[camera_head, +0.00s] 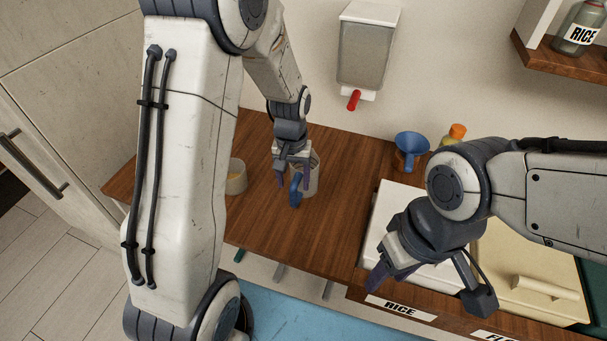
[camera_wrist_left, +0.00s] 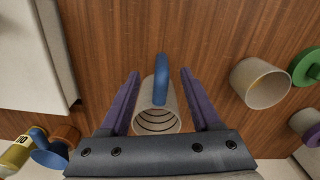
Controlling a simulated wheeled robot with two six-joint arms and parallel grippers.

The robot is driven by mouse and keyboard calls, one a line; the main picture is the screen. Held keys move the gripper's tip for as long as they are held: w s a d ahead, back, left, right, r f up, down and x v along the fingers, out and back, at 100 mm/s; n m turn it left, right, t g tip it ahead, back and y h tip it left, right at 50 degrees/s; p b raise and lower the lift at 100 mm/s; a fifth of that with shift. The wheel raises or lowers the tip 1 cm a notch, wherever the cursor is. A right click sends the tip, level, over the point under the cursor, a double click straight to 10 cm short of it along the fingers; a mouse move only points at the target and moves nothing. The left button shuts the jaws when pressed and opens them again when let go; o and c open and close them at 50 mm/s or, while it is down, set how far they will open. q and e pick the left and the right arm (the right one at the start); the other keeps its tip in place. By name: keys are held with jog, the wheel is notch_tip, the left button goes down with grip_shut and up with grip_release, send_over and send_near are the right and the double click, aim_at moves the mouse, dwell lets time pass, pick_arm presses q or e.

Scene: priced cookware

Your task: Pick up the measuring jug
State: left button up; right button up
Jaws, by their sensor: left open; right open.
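The measuring jug (camera_head: 313,178) is a pale grey cup with a blue handle and stands on the wooden counter (camera_head: 262,225). In the left wrist view, the jug (camera_wrist_left: 170,119) shows dark ring lines inside, and its blue handle points up the picture. My left gripper (camera_head: 295,183) is open at the jug, partly covering it in the head view. In the left wrist view, its purple fingers (camera_wrist_left: 158,73) lie on either side of the handle with gaps visible. My right gripper (camera_head: 428,288) is open and empty above the bins at the right.
A beige cup (camera_head: 237,178) stands left of the jug, with a green object (camera_wrist_left: 306,66) beyond it. A blue funnel (camera_head: 411,146) and orange-capped bottle (camera_head: 455,133) are at the right. A dispenser (camera_head: 364,55) hangs above. A RICE-labelled bin (camera_head: 400,308) borders the counter.

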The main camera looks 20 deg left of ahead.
aim_at(293, 198)
pick_arm(q)
notch_tip(293, 198, down, 8)
jog(key=shift+w+a+r+p, duration=0.15)
jog(key=shift+p, duration=0.4)
grip_shut()
